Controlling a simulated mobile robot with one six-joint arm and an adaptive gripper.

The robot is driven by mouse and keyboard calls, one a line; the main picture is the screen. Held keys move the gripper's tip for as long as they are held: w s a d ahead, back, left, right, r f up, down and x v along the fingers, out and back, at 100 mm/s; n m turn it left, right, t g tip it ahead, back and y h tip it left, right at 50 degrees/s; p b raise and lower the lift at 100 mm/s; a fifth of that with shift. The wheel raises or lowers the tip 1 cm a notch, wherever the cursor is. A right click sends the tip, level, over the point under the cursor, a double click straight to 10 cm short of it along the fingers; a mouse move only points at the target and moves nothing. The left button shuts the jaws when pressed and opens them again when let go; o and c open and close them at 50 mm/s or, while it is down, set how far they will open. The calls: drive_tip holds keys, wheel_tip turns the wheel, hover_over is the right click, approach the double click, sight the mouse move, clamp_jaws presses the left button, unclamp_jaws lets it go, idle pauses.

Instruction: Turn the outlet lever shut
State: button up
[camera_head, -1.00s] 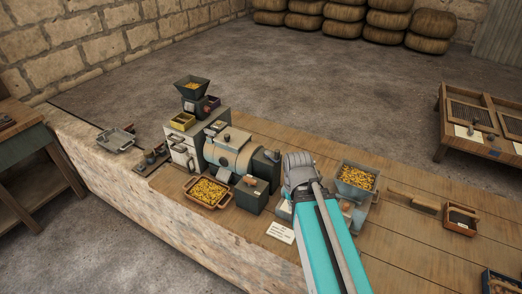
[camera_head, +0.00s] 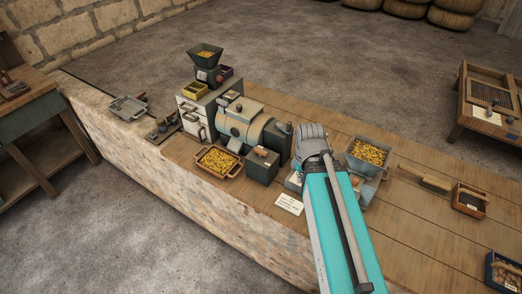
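A grey-green machine with a pale drum (camera_head: 240,127) stands on the wooden bench. A dark box (camera_head: 262,167) with a small brown piece on top stands at its front right. I cannot tell which small part is the outlet lever. My arm reaches in from the bottom right, and its grey end (camera_head: 312,144) is just right of the machine. The fingertips are hidden or too small to make out, so I cannot see whether the gripper is open or touches anything.
A wooden tray of yellow pieces (camera_head: 218,162) sits before the drum. A hopper (camera_head: 205,60) stands behind left. A grey bin of yellow pieces (camera_head: 368,154) is right of my arm, with a brush (camera_head: 425,178) beyond. A white card (camera_head: 290,204) lies near the front edge.

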drive_tip(key=o, duration=0.4)
drive_tip(key=shift+w+a+m, duration=0.1)
drive_tip(key=shift+w+m, duration=0.2)
drive_tip(key=shift+w, duration=0.1)
drive_tip(key=shift+o, duration=0.9)
drive_tip(key=w+a+r+m+p, duration=0.1)
drive_tip(key=w+a+m, duration=0.3)
drive_tip(key=w+m, duration=0.7)
drive_tip(key=shift+w+a, duration=0.3)
drive_tip(key=shift+w, duration=0.05)
drive_tip(key=r+m+p, duration=0.1)
drive_tip(key=m+p, duration=0.1)
drive_tip(key=m, duration=1.2)
hover_over(261, 150)
drive_tip(key=shift+w+r, duration=0.1)
drive_tip(key=shift+r, duration=0.1)
drive_tip(key=shift+f+b, duration=0.15)
drive_tip(key=shift+b, duration=0.25)
wheel_tip(261, 150, down, 14)
drive_tip(key=b, duration=1.3)
drive_tip(key=shift+r, duration=0.25)
drive_tip(key=shift+b, duration=0.3)
clamp_jaws()
